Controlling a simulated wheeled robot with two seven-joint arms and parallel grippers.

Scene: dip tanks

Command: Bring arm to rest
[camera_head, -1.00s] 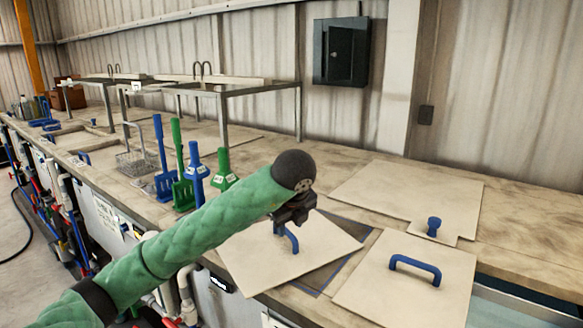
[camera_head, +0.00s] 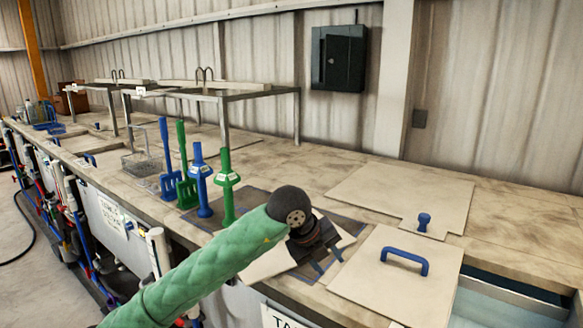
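My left gripper (camera_head: 327,262) hangs at the end of the green-sleeved arm, low in the middle of the view. Its two dark fingers look apart. It is in front of a cream lid (camera_head: 265,263), which lies askew on a dark grey patch of the counter. My arm and gripper hide much of this lid, and its blue handle cannot be made out. I see nothing clearly held between the fingers. My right gripper is not in view.
A cream lid with a blue handle (camera_head: 404,261) lies to the right, beside an open tank (camera_head: 490,307). Another lid with a blue knob (camera_head: 424,221) lies behind. Blue (camera_head: 201,180) and green (camera_head: 227,188) upright tools stand left of the gripper. A metal rack (camera_head: 230,96) stands farther back.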

